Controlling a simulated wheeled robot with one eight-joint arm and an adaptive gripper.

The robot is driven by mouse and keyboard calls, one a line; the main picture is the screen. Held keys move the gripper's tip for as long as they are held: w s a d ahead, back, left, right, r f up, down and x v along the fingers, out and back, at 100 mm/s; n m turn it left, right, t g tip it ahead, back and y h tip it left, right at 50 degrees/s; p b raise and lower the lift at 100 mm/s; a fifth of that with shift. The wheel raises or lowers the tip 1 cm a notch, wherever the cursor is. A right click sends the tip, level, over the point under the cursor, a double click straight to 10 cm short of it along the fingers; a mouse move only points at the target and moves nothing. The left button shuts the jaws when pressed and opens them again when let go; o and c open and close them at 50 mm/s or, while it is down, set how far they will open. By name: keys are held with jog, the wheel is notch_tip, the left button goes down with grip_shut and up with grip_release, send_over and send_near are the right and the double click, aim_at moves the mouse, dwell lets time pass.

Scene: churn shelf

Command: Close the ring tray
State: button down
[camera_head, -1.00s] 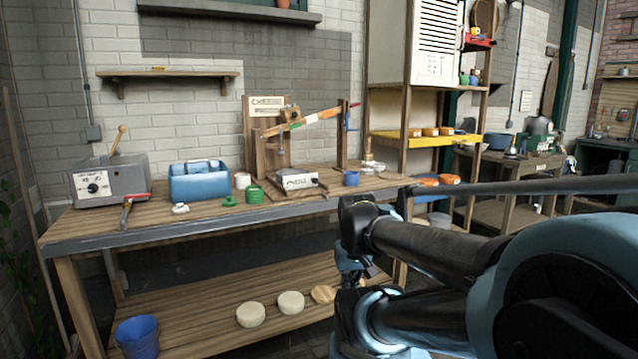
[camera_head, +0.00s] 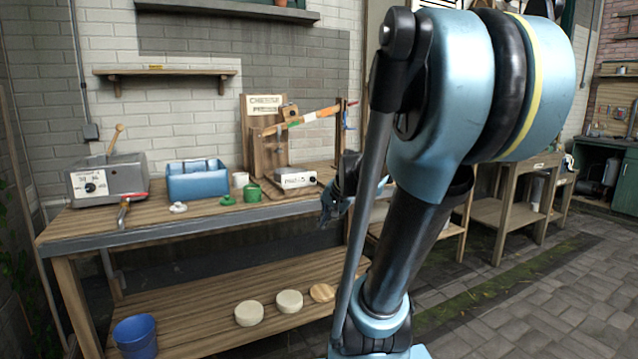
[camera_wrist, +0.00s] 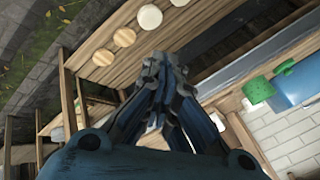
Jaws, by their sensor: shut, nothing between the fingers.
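I cannot pick out a ring tray for certain. A small white labelled box (camera_head: 295,178) sits on the bench at the foot of the wooden press (camera_head: 265,145); its label is too small to read surely. My gripper (camera_head: 331,212) is at the bench's front edge, right of the white box and apart from it. In the wrist view my gripper (camera_wrist: 165,62) has its fingers together and empty.
The bench (camera_head: 180,228) holds a blue tub (camera_head: 197,182), a green mug (camera_head: 252,193) and a grey control box (camera_head: 108,180). Pale discs (camera_head: 289,301) lie on its lower shelf, beside a blue bucket (camera_head: 135,337). Paved floor (camera_head: 560,270) is open at the right.

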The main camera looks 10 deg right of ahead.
aim_at(301, 171)
jog(key=w+d+r+m+t, duration=0.2)
jog(key=w+r+m, duration=0.1)
jog(key=w, duration=0.5)
jog(key=w+d+r+m+t, duration=0.1)
jog(key=w+d+r+m, duration=0.15)
jog(key=w, duration=0.55)
jog(key=w+d+r+m+t, duration=0.2)
jog(key=w+m, duration=0.1)
jog(key=w, duration=0.5)
jog(key=x, duration=0.4)
jog(key=r+x, duration=0.1)
jog(key=x, duration=0.2)
jog(key=w+x, duration=0.1)
jog(key=x, duration=0.3)
jog(key=shift+w+a, duration=0.45)
jog(key=shift+w, duration=0.55)
jog(key=shift+r, duration=0.1)
jog(key=w+a, duration=0.1)
jog(key=w, duration=0.4)
jog(key=w+a, duration=0.2)
jog(key=w, duration=0.3)
jog(key=w+a, duration=0.2)
jog(key=w, duration=0.3)
jog(key=shift+w+a, duration=0.1)
jog(key=shift+w, duration=0.25)
jog(key=shift+w+a+r, duration=0.1)
jog(key=shift+w+a, duration=0.05)
jog(key=shift+w, duration=0.35)
